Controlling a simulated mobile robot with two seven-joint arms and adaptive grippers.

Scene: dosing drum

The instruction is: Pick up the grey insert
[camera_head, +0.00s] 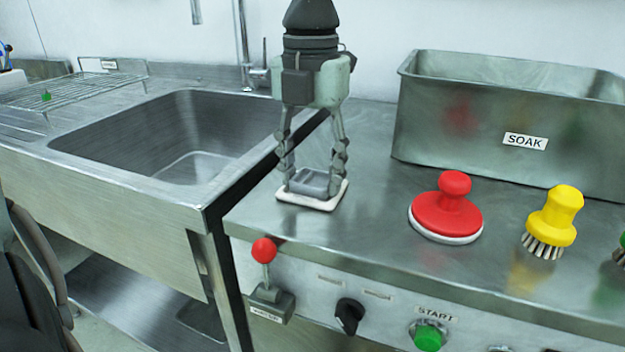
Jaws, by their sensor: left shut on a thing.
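My right gripper is not in view.
A steel sink (75,150) lies to the left. A steel bin labelled SOAK (455,125) stands at the back right. A red-handled disc (447,212) and a yellow brush (555,215) stand right of the gripper. A red-knobbed lever (264,252) projects from the front panel.

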